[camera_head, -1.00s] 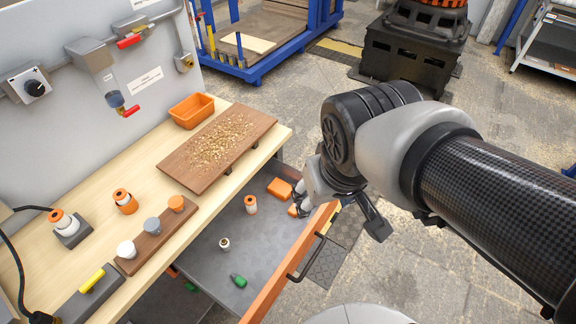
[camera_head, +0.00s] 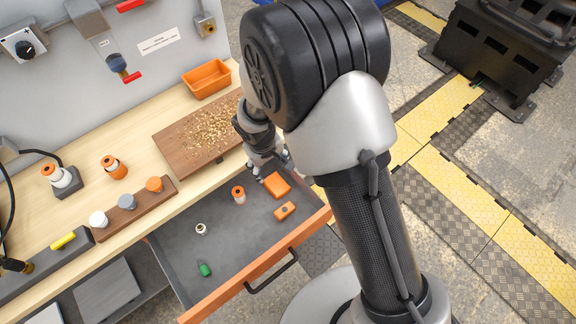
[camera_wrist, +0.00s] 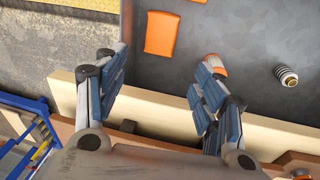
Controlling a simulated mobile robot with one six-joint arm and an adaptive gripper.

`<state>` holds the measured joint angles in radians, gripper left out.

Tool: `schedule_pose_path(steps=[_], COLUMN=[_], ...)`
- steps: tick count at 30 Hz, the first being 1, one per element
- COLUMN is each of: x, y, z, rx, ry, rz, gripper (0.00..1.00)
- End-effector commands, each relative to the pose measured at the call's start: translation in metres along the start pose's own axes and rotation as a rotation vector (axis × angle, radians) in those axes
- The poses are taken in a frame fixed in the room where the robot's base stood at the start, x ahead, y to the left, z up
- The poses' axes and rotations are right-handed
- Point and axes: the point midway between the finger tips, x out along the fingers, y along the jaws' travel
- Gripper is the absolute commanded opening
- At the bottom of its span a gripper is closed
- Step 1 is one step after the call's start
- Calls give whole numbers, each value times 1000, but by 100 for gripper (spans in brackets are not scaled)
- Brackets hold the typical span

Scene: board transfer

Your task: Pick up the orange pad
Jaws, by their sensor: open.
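The orange pad (camera_head: 277,184), a flat rectangular block, lies in the open grey drawer near its right end. It also shows in the wrist view (camera_wrist: 162,33), beyond the fingertips and roughly between their lines. My gripper (camera_head: 271,170) is open and empty. It hangs at the bench side of the drawer, just beside the pad in the head view, apart from it in the wrist view (camera_wrist: 159,62). A smaller orange piece with a dark spot (camera_head: 285,210) lies nearer the drawer front.
An orange-and-white bottle (camera_head: 238,195) stands left of the pad; my right finger partly hides it in the wrist view. A small metallic part (camera_head: 201,229) and a green item (camera_head: 204,269) lie further left. The bench edge and wooden board (camera_head: 190,145) are close to my gripper.

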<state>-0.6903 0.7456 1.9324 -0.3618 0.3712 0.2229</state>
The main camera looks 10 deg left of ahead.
Motion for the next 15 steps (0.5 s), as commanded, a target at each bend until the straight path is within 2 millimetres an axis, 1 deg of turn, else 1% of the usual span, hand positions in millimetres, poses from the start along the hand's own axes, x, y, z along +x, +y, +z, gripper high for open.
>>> schedule_pose_path(steps=[5, 12, 15], x=[34, 88, 105], y=[-1, -1, -1], z=[2, 2, 2], rx=[-3, -2, -2], ry=[-4, -5, -3], rz=[-1, 0, 0], gripper=[64, 64, 64])
